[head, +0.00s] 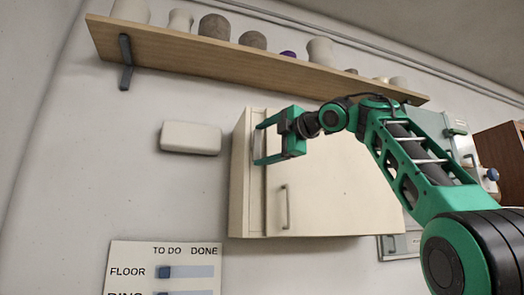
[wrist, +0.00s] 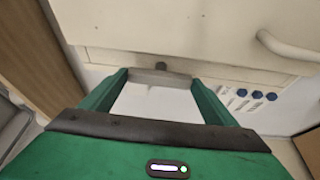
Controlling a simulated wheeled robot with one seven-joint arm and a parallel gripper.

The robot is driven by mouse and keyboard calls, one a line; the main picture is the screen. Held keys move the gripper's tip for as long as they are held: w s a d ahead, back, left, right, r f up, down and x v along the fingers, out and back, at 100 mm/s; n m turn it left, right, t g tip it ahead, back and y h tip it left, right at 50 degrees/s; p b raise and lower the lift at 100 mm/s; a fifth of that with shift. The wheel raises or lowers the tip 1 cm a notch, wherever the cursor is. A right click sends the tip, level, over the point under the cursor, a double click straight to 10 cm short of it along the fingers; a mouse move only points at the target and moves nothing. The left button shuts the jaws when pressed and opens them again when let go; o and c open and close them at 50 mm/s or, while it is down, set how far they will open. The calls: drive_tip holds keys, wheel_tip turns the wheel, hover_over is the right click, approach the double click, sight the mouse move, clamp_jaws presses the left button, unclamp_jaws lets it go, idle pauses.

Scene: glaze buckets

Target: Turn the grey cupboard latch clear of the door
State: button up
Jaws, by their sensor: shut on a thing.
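The cream cupboard (head: 335,200) hangs on the wall, and its door with the bar handle (head: 284,207) looks shut. My gripper (head: 260,143) is at the left part of the cupboard front, one finger above the other. In the wrist view, the grey latch (wrist: 152,77) is a short bar with a dark pivot beside it. My gripper (wrist: 158,80) is shut on the latch, a finger at each end. The bar lies roughly along the door's edge seam. Whether it overlaps the door is hard to tell. The handle also shows in the wrist view (wrist: 288,47).
A wooden shelf (head: 190,45) with several pots runs above the cupboard. A pale rounded box (head: 190,138) is on the wall to the left. A TO DO/DONE board (head: 165,258) is below.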

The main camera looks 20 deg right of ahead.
drive_tip(key=shift+a+f+n, duration=0.15)
drive_tip(key=shift+f+n, duration=0.05)
drive_tip(key=shift+n, duration=0.1)
idle(0.4)
drive_tip(key=o, duration=1)
drive_tip(key=shift+o, duration=0.2)
drive_tip(key=shift+r, duration=0.1)
drive_tip(key=shift+s, duration=0.15)
drive_tip(key=v, duration=1)
